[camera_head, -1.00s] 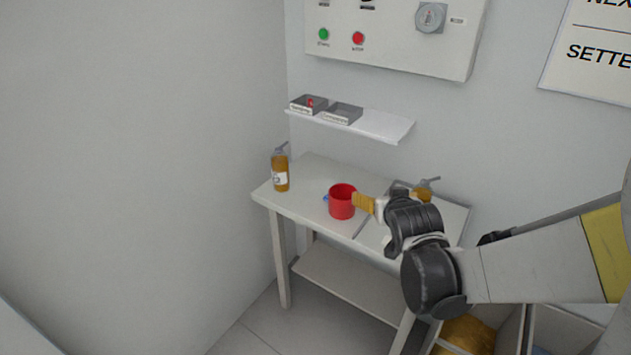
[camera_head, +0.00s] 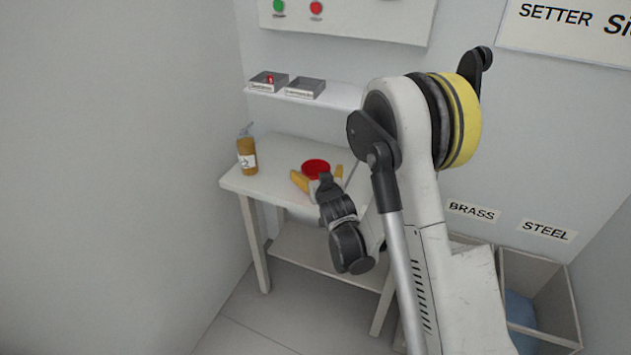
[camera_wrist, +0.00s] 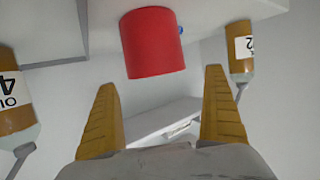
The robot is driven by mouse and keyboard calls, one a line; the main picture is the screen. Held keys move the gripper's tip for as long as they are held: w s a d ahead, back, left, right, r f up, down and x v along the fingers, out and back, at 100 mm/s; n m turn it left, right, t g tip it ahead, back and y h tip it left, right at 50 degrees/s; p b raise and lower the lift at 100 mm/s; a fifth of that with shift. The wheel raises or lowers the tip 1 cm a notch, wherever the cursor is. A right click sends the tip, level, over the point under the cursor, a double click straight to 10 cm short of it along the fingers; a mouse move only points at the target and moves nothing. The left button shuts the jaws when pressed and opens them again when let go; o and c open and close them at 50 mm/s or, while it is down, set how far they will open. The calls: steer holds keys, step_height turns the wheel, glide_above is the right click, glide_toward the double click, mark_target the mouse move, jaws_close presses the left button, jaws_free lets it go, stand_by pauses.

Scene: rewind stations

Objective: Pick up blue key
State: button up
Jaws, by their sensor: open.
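A small bit of blue, probably the blue key (camera_wrist: 182,30), shows at the right edge of the red cup (camera_wrist: 152,42) in the wrist view, mostly hidden behind it. I cannot make out the key in the head view now. The red cup (camera_head: 316,167) stands on the white table (camera_head: 275,160). My gripper (camera_head: 319,175) is open at the front of the cup, its yellow fingers spread to either side in the head view. In the wrist view my gripper (camera_wrist: 161,80) has nothing between its fingertips, and the cup is just beyond them.
An amber bottle (camera_head: 247,155) stands at the table's left end. In the wrist view another bottle (camera_wrist: 15,100) is at left. A white shelf (camera_head: 335,95) with two small grey trays (camera_head: 305,88) is above the table. Bins (camera_head: 545,275) stand at lower right.

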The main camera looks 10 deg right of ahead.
mark_target(313, 163)
steer(key=x, duration=0.1)
steer(key=b+x, duration=0.2)
steer(key=x, duration=0.1)
steer(key=shift+d+f, duration=0.25)
steer(key=shift+f, duration=0.15)
steer(key=shift+w, duration=0.3)
steer(key=shift+r, duration=0.1)
steer(key=c, duration=1.6)
steer(key=shift+o, duration=0.2)
